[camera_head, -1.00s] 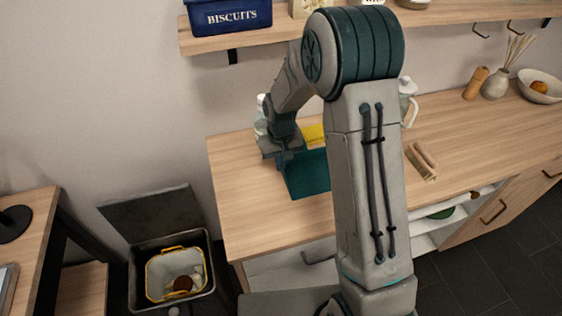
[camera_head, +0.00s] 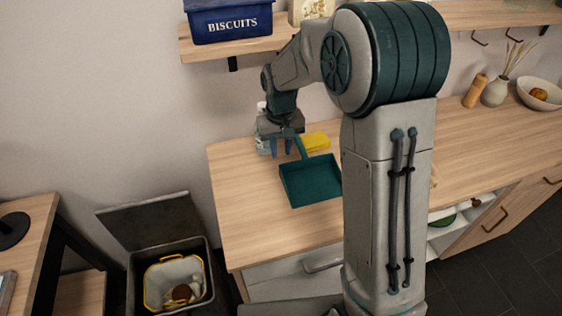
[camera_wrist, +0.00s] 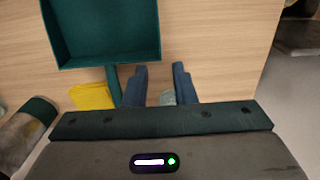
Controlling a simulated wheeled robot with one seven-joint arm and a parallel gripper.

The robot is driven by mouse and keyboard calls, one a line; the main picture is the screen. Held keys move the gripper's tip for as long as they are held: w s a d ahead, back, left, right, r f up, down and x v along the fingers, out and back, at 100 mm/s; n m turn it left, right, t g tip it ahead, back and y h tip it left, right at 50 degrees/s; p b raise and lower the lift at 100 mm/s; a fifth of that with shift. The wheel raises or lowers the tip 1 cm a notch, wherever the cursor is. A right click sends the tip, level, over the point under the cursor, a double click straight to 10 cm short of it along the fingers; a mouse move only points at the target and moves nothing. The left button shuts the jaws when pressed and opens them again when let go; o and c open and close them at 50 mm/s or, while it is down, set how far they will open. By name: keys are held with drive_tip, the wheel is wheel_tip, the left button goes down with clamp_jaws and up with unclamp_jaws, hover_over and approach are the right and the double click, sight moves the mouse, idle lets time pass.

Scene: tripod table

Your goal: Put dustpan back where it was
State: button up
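The teal dustpan (camera_head: 312,184) sits on the wooden counter, tray toward the front, its handle pointing back toward the wall. In the wrist view the dustpan's tray (camera_wrist: 100,30) is at the upper left. My gripper (camera_head: 281,151) is just left of the handle, pointing down near the counter. In the wrist view my gripper (camera_wrist: 160,68) has its two blue fingers apart with nothing held between them. The handle runs beside the left finger, outside the gap; I cannot tell whether they touch.
A clear bottle (camera_head: 262,132) stands close behind my gripper. The wooden counter (camera_head: 240,215) is bare at front left. A bin (camera_head: 172,285) stands on the floor to the left. A shelf with a biscuit tin (camera_head: 230,20) hangs above.

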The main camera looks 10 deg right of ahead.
drive_tip(key=s+d+r+m+t, duration=0.1)
drive_tip(key=s+d+r, duration=0.4)
drive_tip(key=s+r, duration=0.5)
drive_tip(key=s+d+m+t, duration=0.1)
drive_tip(key=s+d, duration=0.3)
drive_tip(key=s, duration=0.9)
drive_tip(key=shift+d+t, duration=0.15)
drive_tip(key=shift+t, duration=0.35)
